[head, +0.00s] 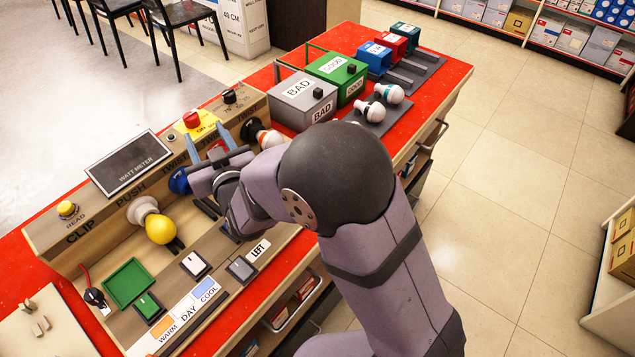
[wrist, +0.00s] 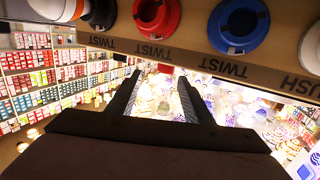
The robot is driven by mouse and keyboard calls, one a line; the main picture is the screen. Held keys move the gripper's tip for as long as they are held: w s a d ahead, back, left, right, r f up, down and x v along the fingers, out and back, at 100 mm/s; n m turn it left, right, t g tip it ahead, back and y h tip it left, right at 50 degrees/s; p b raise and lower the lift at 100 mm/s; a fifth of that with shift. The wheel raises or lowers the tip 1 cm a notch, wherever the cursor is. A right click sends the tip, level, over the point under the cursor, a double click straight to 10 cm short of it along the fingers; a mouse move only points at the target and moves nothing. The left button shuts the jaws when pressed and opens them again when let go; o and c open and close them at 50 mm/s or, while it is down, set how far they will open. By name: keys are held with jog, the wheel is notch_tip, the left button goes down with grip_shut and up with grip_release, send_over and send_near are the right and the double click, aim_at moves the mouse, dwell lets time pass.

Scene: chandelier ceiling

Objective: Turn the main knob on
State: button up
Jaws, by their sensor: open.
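A red knob (head: 191,119) on a yellow plate sits on top of the wooden test console (head: 75,228); it looks like the main knob. The yellow plate carries lettering too small to read surely. A black rotary knob (head: 229,97) stands to its right on the same ledge. My gripper (head: 204,137) is open and empty, its two fingers apart just in front of the red knob, on the near side. I cannot tell whether a finger touches it. In the wrist view my gripper's fingers (wrist: 158,82) also stand apart, with nothing between them. The red knob does not show there.
A red socket (wrist: 157,16) and a blue socket (wrist: 238,24) line the console front, marked TWIST. A yellow bulb (head: 161,229), the watt meter (head: 128,162) and a yellow button (head: 67,209) lie left. Grey BAD (head: 301,99) and green GOOD (head: 338,76) boxes stand right.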

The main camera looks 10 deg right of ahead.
aim_at(192, 122)
jog(key=s+d+f+g+h+p, duration=0.1)
jog(key=s+d+g+p, duration=0.1)
jog(key=d, duration=0.5)
jog(key=s+d+f+m+g+h+p, duration=0.1)
jog(key=s+d+f+g+h+p, duration=0.1)
jog(key=s+d+g, duration=0.2)
jog(key=s+d+f+m+g+h+p, duration=0.1)
jog(key=s+d+f+g+h+p, duration=0.1)
jog(key=d, duration=0.8)
jog(key=shift+s+d+f+g, duration=0.1)
jog(key=shift+s+d+g, duration=0.05)
jog(key=shift+s+g, duration=0.3)
jog(key=shift+s+d+g, duration=0.15)
jog(key=shift+s+g, duration=0.2)
jog(key=shift+s, duration=0.2)
jog(key=shift+s+d+f+m+g+p, duration=0.15)
jog(key=shift+s+d+m+g+p, duration=0.15)
jog(key=shift+s+d, duration=0.35)
jog(key=shift+a, duration=0.1)
